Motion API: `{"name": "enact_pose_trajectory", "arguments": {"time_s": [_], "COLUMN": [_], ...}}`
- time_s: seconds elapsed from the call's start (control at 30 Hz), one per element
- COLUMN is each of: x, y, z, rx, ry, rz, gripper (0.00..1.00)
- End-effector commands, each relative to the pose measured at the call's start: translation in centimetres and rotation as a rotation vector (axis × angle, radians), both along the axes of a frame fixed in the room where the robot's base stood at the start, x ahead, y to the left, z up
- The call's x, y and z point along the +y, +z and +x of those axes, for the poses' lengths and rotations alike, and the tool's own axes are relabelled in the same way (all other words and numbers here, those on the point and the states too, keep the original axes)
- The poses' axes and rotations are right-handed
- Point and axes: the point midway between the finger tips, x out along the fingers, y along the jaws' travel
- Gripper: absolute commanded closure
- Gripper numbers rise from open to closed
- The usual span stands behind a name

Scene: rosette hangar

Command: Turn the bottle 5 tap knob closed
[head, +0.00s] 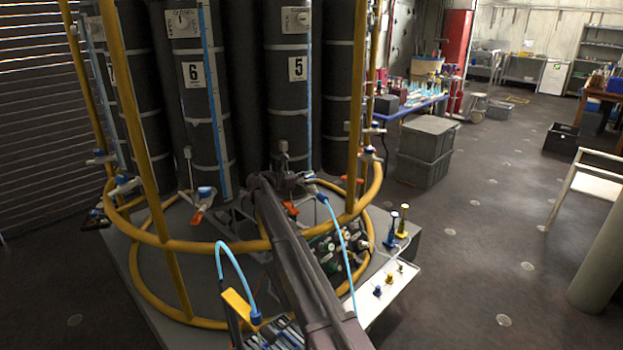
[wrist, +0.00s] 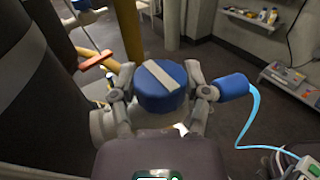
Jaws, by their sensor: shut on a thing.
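Bottle 5 (head: 288,110) is a tall dark cylinder with a white "5" label, standing in the yellow-ringed rosette in the head view. In the wrist view a round blue tap knob (wrist: 166,98) with a pale stripe sits between my gripper's fingers (wrist: 163,84). The stripe slants from upper left to lower right. One finger is on each side of the knob, and the gripper is shut on it. In the head view my arm reaches to the foot of bottle 5, and the arm and gripper hide the knob there.
A blue fitting (wrist: 233,87) with a light blue hose is just right of the right finger. An orange lever (wrist: 97,60) is at upper left. The yellow ring rail (head: 240,246) and posts surround the bottles. Grey crates (head: 425,150) stand right of the rosette; open floor lies beyond.

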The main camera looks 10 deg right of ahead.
Motion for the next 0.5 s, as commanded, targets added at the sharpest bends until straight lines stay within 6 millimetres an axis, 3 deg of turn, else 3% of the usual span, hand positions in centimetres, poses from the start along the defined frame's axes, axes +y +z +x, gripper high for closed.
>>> {"name": "enact_pose_trajectory", "arguments": {"time_s": [0.03, 0.5], "x": [0.23, 0.09], "y": [0.09, 0.13], "z": [0.83, 0.50], "rx": [0.000, 0.000], "ry": [-0.030, -0.260], "rz": [-0.003, -0.004], "gripper": [0.87, 0.87]}}
